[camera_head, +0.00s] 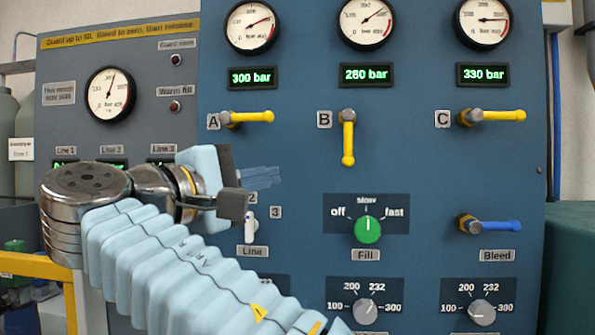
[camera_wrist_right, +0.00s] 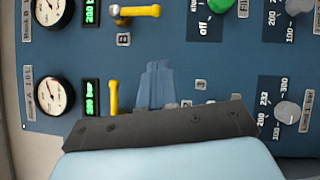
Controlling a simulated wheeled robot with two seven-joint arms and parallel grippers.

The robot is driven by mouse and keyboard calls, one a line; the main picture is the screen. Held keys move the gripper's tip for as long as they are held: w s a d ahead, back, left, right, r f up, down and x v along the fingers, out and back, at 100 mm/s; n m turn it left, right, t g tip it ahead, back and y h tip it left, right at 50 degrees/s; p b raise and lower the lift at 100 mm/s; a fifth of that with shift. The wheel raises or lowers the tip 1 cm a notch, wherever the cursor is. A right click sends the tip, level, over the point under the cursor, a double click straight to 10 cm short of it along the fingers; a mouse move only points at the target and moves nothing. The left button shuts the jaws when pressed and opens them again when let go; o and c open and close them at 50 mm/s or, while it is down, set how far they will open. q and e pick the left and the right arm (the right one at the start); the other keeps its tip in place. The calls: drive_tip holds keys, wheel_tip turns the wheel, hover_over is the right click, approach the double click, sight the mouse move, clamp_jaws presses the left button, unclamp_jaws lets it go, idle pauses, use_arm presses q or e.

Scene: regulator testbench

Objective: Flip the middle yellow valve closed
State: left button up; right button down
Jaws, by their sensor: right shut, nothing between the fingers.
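The middle yellow valve, B (camera_head: 348,140), is on the blue panel below the 280 bar display, with its handle pointing straight down. It also shows at the top of the right wrist view (camera_wrist_right: 137,11). Yellow valve A (camera_head: 252,117) and yellow valve C (camera_head: 498,115) have their handles pointing right, level. My right gripper (camera_head: 264,178) is shut and empty, its bluish fingers pointing right, below valve A and to the lower left of valve B, apart from both. Its fingers also show in the wrist view (camera_wrist_right: 157,82). My left gripper is out of view.
A blue bleed valve (camera_head: 492,225) sits at the lower right, handle pointing right. A green Fill knob (camera_head: 367,229) is below valve B. My right gripper partly covers the Line selector (camera_head: 250,228). Gauges line the top. The panel between valves B and C is clear.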

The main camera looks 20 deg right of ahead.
sight(348, 140)
drive_tip(key=s+x, duration=0.1)
drive_tip(key=x, duration=0.7)
drive_tip(key=s+d+x, duration=0.1)
drive_tip(key=x, duration=0.3)
drive_tip(key=shift+s+r+p, duration=0.25)
drive_tip(key=shift+s+p, duration=0.1)
drive_tip(key=shift+p, duration=0.05)
drive_tip(key=shift+d+f, duration=0.1)
drive_tip(key=shift+s+d+n+b, duration=0.15)
drive_tip(key=shift+n+b, duration=0.15)
drive_tip(key=shift+b, duration=0.1)
